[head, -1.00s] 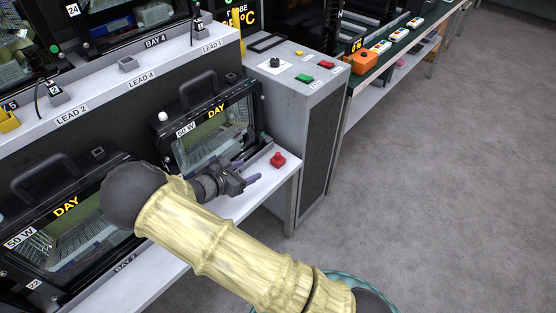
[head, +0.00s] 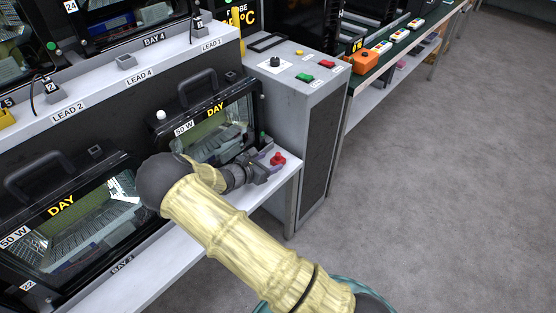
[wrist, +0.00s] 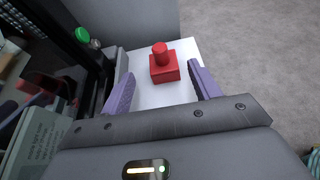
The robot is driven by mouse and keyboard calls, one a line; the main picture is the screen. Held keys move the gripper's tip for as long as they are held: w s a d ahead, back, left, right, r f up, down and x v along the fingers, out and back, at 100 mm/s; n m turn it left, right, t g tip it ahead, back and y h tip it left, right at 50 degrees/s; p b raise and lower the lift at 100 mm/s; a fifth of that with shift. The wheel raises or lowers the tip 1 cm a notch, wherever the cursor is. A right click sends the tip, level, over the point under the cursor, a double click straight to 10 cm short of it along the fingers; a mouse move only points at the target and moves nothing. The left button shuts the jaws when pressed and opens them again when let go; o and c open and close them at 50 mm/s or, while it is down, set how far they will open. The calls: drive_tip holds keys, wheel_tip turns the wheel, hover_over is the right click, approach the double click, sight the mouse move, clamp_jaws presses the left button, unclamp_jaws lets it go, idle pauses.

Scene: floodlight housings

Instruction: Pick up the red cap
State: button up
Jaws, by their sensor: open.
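The red cap (head: 278,159) stands upright near the right end of the white lower shelf, beside the floodlight housing marked DAY. In the wrist view the red cap (wrist: 164,67) has a square base with a round knob on top. My gripper (head: 271,160) is at the cap in the head view. In the wrist view my gripper (wrist: 160,92) is open, with its two purple fingers spread and the cap ahead of them, roughly centred between their tips. Nothing is held. One finger is partly hidden by the wrist in the head view.
The DAY housing (head: 215,128) stands close left of my gripper, with a green knob (wrist: 82,34) on its side. A grey control cabinet (head: 300,110) rises just behind the cap. The shelf (head: 262,197) ends right of the cap; open floor lies beyond.

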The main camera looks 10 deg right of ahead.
sight(276, 160)
drive_tip(key=b+x, duration=0.1)
drive_tip(key=x, duration=0.4)
drive_tip(key=shift+s+d+f, duration=0.1)
drive_tip(key=shift+d, duration=0.15)
drive_tip(key=shift+c, duration=0.2)
drive_tip(key=c, duration=1)
